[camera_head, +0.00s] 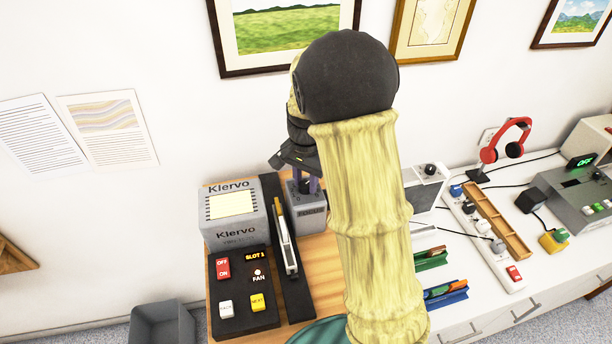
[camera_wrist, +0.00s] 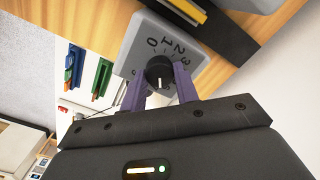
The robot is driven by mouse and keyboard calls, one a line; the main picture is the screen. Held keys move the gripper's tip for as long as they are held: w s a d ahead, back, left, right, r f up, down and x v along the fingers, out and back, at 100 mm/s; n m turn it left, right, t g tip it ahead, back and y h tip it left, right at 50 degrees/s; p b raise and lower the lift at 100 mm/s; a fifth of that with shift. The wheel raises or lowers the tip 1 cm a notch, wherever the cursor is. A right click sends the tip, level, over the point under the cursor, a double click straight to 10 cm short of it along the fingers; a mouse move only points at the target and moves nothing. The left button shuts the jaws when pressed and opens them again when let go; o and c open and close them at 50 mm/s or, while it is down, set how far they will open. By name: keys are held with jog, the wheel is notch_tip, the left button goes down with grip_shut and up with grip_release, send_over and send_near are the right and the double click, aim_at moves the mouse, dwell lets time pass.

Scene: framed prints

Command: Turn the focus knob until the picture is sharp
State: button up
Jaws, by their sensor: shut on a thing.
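The focus knob (camera_wrist: 158,72) is a round black knob with a pale line, on a grey box marked 0, 1, 2 and 3. In the head view the box (camera_head: 311,222) reads FOCUS and stands on the wooden table. My gripper (camera_wrist: 160,85) is shut on the knob, with one purple finger on each side.
A black control panel (camera_head: 245,290) with several buttons and a SLOT 1 display lies in front of the unit. A dark rail (camera_head: 288,255) stands between unit and focus box. A white bench (camera_head: 478,285) with a power strip, red headphones (camera_head: 505,140) and grey equipment is at right.

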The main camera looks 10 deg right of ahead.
aim_at(306, 184)
jog(key=shift+r+m, duration=0.1)
jog(key=shift+m, duration=0.5)
jog(key=o, duration=1)
jog(key=shift+c, duration=0.2)
notch_tip(306, 184, up, 17)
jog(key=b, duration=0.1)
jog(key=shift+r, duration=0.15)
